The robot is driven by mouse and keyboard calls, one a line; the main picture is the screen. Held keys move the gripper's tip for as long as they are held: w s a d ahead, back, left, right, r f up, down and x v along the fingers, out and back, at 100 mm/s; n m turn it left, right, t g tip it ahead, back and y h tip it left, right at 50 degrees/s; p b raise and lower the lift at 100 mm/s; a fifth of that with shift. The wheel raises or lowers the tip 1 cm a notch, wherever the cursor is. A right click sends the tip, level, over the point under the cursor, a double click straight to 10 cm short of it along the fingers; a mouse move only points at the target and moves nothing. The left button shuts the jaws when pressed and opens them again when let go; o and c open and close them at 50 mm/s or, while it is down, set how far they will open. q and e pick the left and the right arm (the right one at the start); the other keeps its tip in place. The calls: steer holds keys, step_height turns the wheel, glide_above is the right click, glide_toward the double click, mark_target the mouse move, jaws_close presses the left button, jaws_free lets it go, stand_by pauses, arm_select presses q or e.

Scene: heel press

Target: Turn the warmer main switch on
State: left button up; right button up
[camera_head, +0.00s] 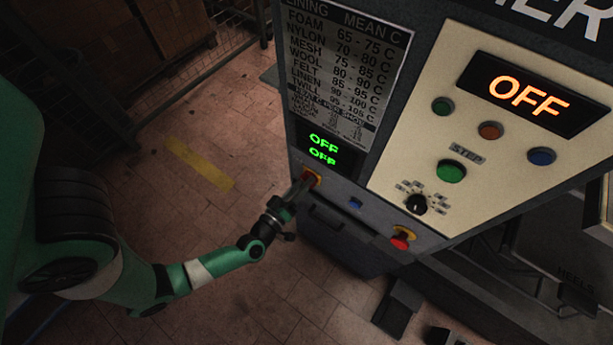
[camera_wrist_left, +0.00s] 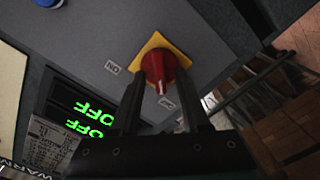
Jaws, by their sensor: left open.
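The warmer main switch (camera_head: 311,178) is a red rotary knob on a yellow plate, low on the left part of the grey machine. In the left wrist view the red knob (camera_wrist_left: 158,68) sits between my fingertips, its white mark pointing toward the lower label (camera_wrist_left: 167,103), too small to read. An "ON" label (camera_wrist_left: 112,67) lies to its left. The green display (camera_head: 323,148) reads OFF twice. My left gripper (camera_head: 301,189) is open, its fingers on either side of the knob; I cannot tell whether they touch it. My right gripper is not in view.
The orange display (camera_head: 529,98) also reads OFF. A blue button (camera_head: 355,203) and a red emergency-style button (camera_head: 401,239) are to the right of the switch. A cream panel (camera_head: 470,135) holds several buttons and a black dial (camera_head: 416,204). Tiled floor lies open at left.

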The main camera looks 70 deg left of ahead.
arm_select(q)
steer(key=shift+s, duration=0.1)
steer(key=shift+c, duration=1)
jaws_close()
steer(key=m+p, duration=0.2)
steer(key=m, duration=0.4)
steer(key=m+p, duration=0.3)
steer(key=m, duration=0.3)
steer(key=m+p, duration=0.3)
steer(key=m, duration=0.2)
steer(key=shift+w+d+m, duration=0.3)
steer(key=shift+d+m, duration=0.1)
